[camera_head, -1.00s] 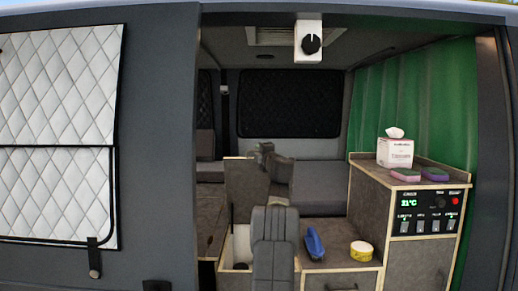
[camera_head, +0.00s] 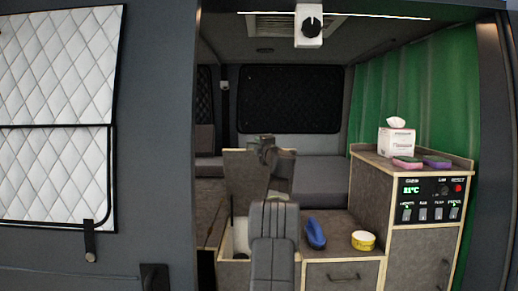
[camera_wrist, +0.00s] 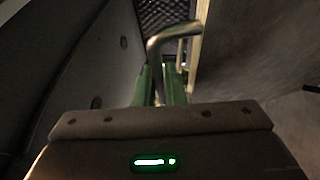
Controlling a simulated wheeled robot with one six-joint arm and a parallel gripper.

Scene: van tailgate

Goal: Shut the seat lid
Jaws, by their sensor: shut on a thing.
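The seat lid (camera_head: 239,178) stands raised, about upright, at the rear of the seat box (camera_head: 240,240); its pale wooden edge is at the top. My gripper (camera_head: 267,143) is at the lid's upper edge in the head view. In the wrist view, my gripper's green fingers (camera_wrist: 160,84) are shut on a bent metal bar (camera_wrist: 172,36), which looks like a handle. It runs beside the lid's pale edge (camera_wrist: 197,52), with the lid's grey face (camera_wrist: 245,60) to the right. My arm hides part of the lid and the box opening.
A blue brush-like object (camera_head: 315,233) and a yellow roll (camera_head: 363,240) lie on the counter right of the box. A taller cabinet (camera_head: 432,165) at right holds a tissue box (camera_head: 397,138) and sponges (camera_head: 408,163). A white control box (camera_head: 309,25) hangs overhead.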

